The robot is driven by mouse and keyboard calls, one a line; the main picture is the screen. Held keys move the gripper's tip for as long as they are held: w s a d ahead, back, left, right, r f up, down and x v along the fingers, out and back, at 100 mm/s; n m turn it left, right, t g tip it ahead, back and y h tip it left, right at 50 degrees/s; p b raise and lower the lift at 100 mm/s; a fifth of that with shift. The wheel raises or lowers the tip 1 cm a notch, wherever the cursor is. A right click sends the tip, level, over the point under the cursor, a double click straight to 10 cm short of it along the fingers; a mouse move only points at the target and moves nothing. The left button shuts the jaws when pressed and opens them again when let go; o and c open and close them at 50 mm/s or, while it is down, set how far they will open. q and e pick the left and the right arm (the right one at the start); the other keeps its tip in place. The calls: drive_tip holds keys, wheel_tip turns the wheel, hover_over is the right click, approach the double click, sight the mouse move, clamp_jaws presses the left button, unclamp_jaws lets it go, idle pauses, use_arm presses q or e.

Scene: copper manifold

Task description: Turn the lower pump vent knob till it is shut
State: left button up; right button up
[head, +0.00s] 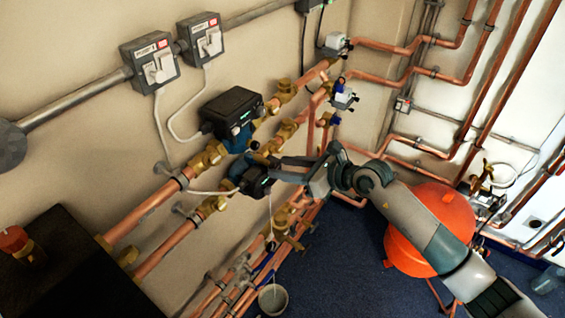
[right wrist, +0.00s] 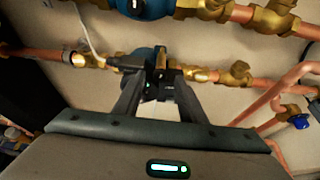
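The lower pump (head: 241,167) is a blue body with a dark box on its front, set in the lower of two copper pipe runs on the wall. Its blue body also shows in the right wrist view (right wrist: 143,55). My right gripper (head: 272,165) reaches in from the right, with its two dark fingers at the front of this pump. In the right wrist view its fingertips (right wrist: 160,76) stand apart, with dark parts of the pump between and behind them. I cannot make out the vent knob there, or whether the fingers touch it. My left gripper is not in view.
The upper pump (head: 232,112) has a black box and sits just above, near my gripper. Brass valves (head: 215,204) and copper pipes run close on both sides. An orange vessel (head: 420,245) stands under my right arm. A bucket (head: 273,299) is on the blue floor.

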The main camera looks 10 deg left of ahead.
drive_tip(key=shift+w+a+f, duration=0.2)
drive_tip(key=shift+a, duration=0.25)
clamp_jaws()
drive_tip(key=shift+s+f+n+t+b, duration=0.15)
drive_tip(key=shift+n+t+b, duration=0.15)
drive_tip(key=shift+n+t, duration=0.3)
drive_tip(key=shift+n, duration=0.4)
